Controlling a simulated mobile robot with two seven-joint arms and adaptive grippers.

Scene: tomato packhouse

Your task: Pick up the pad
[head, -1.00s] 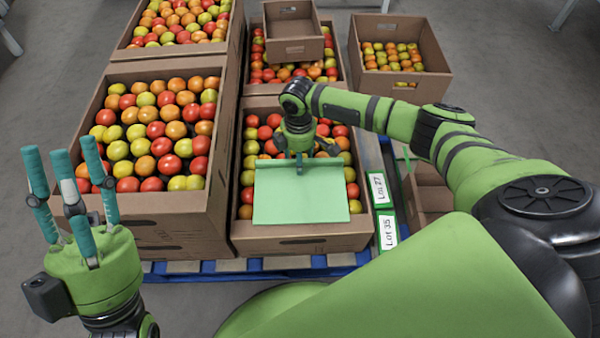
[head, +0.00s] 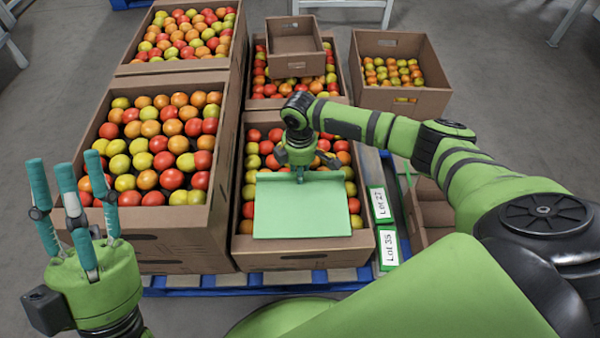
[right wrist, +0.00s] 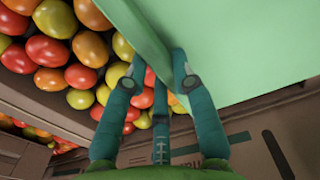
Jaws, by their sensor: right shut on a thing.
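The pad is a flat light green sheet (head: 302,208) over the front part of the front middle crate of tomatoes (head: 305,258). It covers some tomatoes; whether it touches them I cannot tell. My right gripper (head: 299,176) is at the pad's far edge, shut on it. In the right wrist view my right gripper's fingers (right wrist: 165,62) close on the pad's edge (right wrist: 235,40), with the pad filling the upper right. My left gripper (head: 78,205) is at the left, open and empty, fingers pointing up, away from the pad.
A large tomato crate (head: 185,228) stands close on the left. A small empty box (head: 297,66) sits on the crate behind. Another crate (head: 400,100) stands back right. Lot labels (head: 389,246) lie to the right of the pad's crate. Blue pallet (head: 250,291) below.

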